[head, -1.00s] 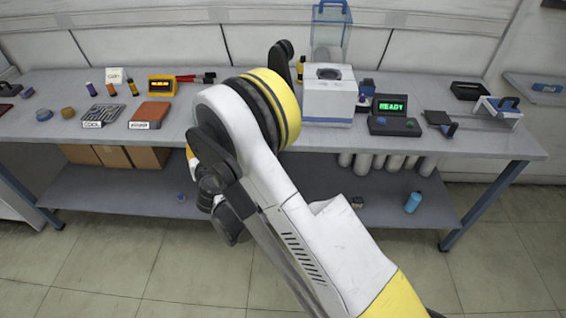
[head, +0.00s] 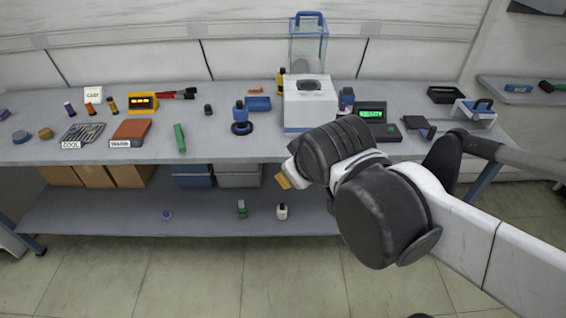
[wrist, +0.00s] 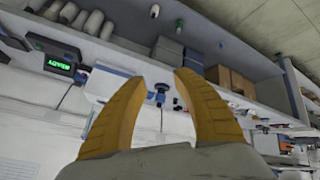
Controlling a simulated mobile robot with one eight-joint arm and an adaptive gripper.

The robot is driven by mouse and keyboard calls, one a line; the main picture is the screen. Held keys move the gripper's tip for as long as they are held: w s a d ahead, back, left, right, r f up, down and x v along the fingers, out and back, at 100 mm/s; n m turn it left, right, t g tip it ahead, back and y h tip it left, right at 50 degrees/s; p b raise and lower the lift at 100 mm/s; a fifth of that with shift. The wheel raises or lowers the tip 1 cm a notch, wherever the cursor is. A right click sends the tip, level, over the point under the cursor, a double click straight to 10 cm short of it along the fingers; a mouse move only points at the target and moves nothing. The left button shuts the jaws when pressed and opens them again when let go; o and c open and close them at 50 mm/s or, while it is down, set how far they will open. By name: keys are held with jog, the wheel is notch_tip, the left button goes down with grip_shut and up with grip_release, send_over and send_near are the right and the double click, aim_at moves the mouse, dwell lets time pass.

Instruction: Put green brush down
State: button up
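A green bar-shaped thing, which looks like the green brush (head: 180,138), lies on the grey workbench (head: 215,148) near its front edge, right of the brown block. I cannot make it out for sure in the wrist view. My gripper (head: 283,181) is in front of the bench's front edge, to the right of the green thing and well apart from it; my arm hides most of it in the head view. In the wrist view its two yellow fingers (wrist: 157,82) are spread apart with nothing between them.
A brown block (head: 130,132) and a cooling rack (head: 83,134) lie left of the green thing. The lower shelf (head: 110,212) holds bins and small bottles.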

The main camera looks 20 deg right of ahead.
jog(key=s+m, duration=0.1)
jog(key=s, duration=0.1)
jog(key=s+f+m, duration=0.1)
jog(key=s+m+g+y, duration=0.1)
jog(key=s, duration=0.1)
jog(key=shift+s+a+f+m, duration=0.25)
jog(key=shift+s+a+m, duration=0.05)
jog(key=shift+a, duration=0.05)
dwell(0.8)
